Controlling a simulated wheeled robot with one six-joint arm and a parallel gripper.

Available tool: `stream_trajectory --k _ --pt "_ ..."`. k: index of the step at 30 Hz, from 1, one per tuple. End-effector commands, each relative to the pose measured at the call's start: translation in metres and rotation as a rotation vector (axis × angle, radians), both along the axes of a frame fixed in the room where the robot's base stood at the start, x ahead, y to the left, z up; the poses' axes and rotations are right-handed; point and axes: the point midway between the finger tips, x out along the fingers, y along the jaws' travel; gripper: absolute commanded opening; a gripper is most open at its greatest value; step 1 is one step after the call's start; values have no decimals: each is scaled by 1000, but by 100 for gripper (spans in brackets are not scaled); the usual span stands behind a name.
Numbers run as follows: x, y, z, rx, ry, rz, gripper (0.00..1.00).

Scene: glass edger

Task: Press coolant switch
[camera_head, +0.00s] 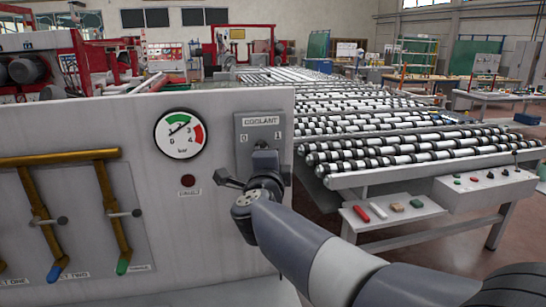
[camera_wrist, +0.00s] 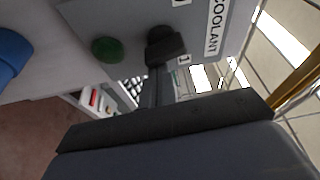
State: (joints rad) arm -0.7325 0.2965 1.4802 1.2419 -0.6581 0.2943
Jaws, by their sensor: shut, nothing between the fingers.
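The grey coolant switch plate (camera_head: 246,125) is on the front of the light grey panel, with a "COOLANT" label on top and the marks 0 and 1. In the wrist view the plate (camera_wrist: 201,13) appears turned on its side, with a black switch knob (camera_wrist: 163,42) and a green round button or lamp (camera_wrist: 107,49). My gripper (camera_head: 265,160) is shut and empty in front of the plate's lower part, hiding that part in the head view. In the wrist view its fingers (camera_wrist: 150,84) reach close to the knob; I cannot tell whether they touch.
A pressure gauge (camera_head: 180,134) and a dark red lamp (camera_head: 188,181) are left of the plate. A roller conveyor (camera_head: 350,180) and a small control box (camera_head: 487,188) stand to the right.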

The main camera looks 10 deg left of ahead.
Motion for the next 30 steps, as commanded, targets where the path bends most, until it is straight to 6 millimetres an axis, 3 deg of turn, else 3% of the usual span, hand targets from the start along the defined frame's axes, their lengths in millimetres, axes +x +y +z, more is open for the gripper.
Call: stream_trajectory --k 30 --pt "-2 5 -3 336 164 2 0"
